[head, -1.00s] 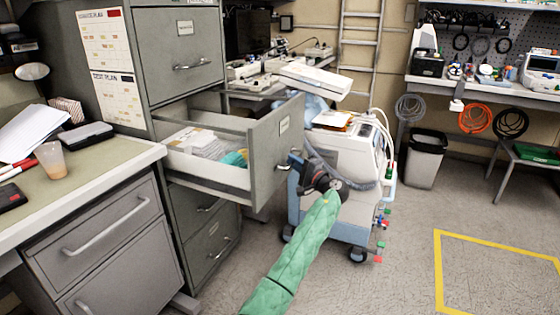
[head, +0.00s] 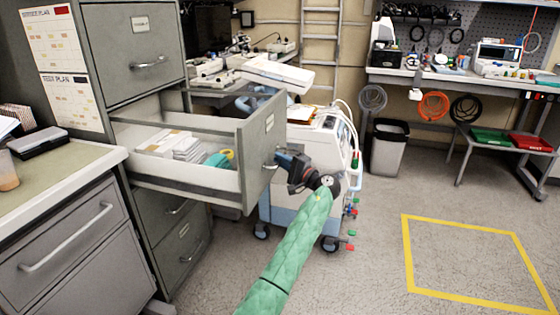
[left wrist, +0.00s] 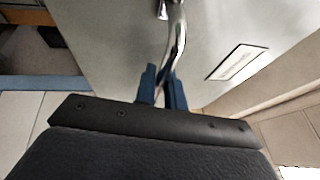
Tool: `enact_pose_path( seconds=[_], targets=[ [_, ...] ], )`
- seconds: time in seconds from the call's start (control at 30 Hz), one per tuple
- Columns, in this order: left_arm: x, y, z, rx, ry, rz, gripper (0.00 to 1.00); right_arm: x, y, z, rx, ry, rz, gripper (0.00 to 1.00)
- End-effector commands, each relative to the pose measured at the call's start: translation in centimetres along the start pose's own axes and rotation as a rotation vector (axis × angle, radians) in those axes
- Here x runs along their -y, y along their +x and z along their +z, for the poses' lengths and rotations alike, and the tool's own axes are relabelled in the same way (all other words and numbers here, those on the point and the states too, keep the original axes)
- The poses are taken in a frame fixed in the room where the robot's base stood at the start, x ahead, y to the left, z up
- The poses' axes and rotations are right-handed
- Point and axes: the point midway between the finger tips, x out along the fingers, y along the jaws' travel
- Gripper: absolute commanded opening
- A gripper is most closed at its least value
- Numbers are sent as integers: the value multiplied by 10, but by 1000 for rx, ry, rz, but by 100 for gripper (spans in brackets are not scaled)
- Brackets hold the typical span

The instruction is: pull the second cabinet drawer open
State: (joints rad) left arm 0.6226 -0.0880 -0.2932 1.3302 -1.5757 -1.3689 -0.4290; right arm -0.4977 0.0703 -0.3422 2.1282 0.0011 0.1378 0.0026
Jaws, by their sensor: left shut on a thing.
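The grey filing cabinet (head: 130,55) stands at the left in the head view. Its second drawer (head: 258,150) is pulled well out, showing papers (head: 172,145) and a teal and yellow item (head: 219,159) inside. My left gripper (head: 277,162) is at the drawer's front, shut on its metal handle (head: 271,165). The left wrist view shows the blue fingers (left wrist: 163,88) on both sides of the curved handle (left wrist: 178,45). A label (left wrist: 237,62) is on the drawer front beside it. The fingertips are partly hidden in the head view. My right gripper is not in view.
A white wheeled machine (head: 310,150) stands close behind my left gripper. A desk with drawers (head: 70,235) is at the left front. A grey bin (head: 388,147) stands further back. The floor at the right, with a yellow outline (head: 480,229), is clear.

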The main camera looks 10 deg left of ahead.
Motion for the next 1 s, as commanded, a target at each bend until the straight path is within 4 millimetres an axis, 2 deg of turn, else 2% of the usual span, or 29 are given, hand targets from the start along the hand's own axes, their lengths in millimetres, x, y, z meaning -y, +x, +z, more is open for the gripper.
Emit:
enact_pose_path(
  seconds=[0.1,0.13,0.2,0.23,0.53,0.67,0.87,1.0],
  targets=[
    [-3,-1,0,-1,3,3,0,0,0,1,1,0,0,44],
    [-3,-1,0,-1,3,3,15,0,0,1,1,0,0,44],
    [-3,-1,0,-1,2,2,29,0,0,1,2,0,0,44],
    [-2,-1,0,-1,2,2,32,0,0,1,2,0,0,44],
    [-1,-1,0,0,1,1,32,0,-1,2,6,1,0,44],
    [-1,-7,0,-1,0,1,32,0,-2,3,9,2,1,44],
    [0,-30,0,-1,-1,2,32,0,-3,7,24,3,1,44],
    [-2,-53,0,-2,1,3,32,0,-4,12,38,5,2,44]
  ],
)
